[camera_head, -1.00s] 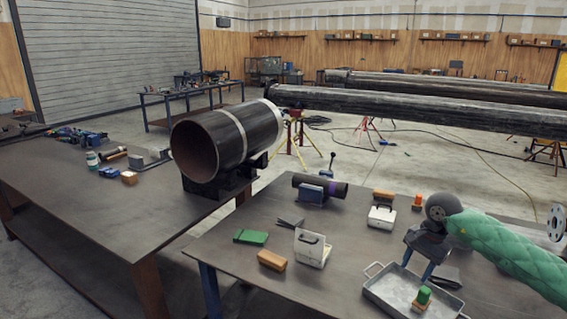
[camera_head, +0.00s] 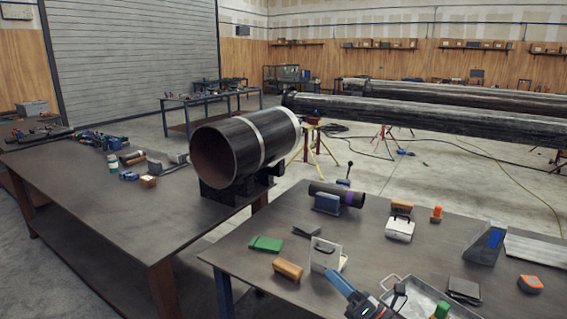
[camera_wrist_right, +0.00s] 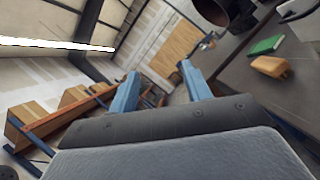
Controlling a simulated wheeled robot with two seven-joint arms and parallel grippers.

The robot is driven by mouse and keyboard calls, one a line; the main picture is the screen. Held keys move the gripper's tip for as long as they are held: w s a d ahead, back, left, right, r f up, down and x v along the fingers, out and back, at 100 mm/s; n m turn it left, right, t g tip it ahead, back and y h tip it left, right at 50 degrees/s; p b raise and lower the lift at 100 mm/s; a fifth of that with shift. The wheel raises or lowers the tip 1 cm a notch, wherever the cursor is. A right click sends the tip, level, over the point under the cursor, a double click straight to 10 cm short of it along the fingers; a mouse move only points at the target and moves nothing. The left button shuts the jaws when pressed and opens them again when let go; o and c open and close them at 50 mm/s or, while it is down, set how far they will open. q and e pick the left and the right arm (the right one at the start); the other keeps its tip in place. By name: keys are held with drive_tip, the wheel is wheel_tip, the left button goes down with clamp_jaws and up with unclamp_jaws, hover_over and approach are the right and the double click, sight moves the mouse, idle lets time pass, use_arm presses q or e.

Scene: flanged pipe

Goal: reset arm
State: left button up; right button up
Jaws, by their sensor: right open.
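My right gripper (camera_head: 366,288) shows at the bottom edge of the head view, low at the near side of the right table and in front of the metal tray (camera_head: 428,294). In the right wrist view its two blue fingers (camera_wrist_right: 158,82) stand apart with nothing between them, so it is open and empty. Most of the right arm is out of the head view. My left gripper is in neither view.
A large black pipe (camera_head: 225,150) rests on supports at the left table (camera_head: 110,225). Long pipes lie behind.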

drive_tip(key=s+d+f+m+g+h, duration=0.1)
drive_tip(key=s+d+f+m+h, duration=0.35)
drive_tip(key=f+m+h, duration=0.6)
drive_tip(key=s+d+f+m+h, duration=0.4)
drive_tip(key=d+f+m+h, duration=0.2)
drive_tip(key=m, duration=1)
drive_tip(key=s+a+f+m+g+y, duration=0.1)
drive_tip(key=s+f+m+g, duration=0.4)
drive_tip(key=s, duration=0.6)
drive_tip(key=s+a+f+m+g, duration=0.1)
drive_tip(key=s+f+m+g, duration=0.2)
drive_tip(key=s+f+g, duration=0.6)
wheel_tip(320, 180, down, 23)
drive_tip(key=a+t, duration=0.2)
drive_tip(key=s+f, duration=0.3)
drive_tip(key=f, duration=0.6)
drive_tip(key=s+f+g, duration=0.1)
drive_tip(key=s+f, duration=0.3)
drive_tip(key=f, duration=0.6)
drive_tip(key=shift+s+a, duration=0.25)
drive_tip(key=shift+a, duration=0.15)
drive_tip(key=shift+f+n+y, duration=0.1)
drive_tip(key=shift+n+y, duration=0.15)
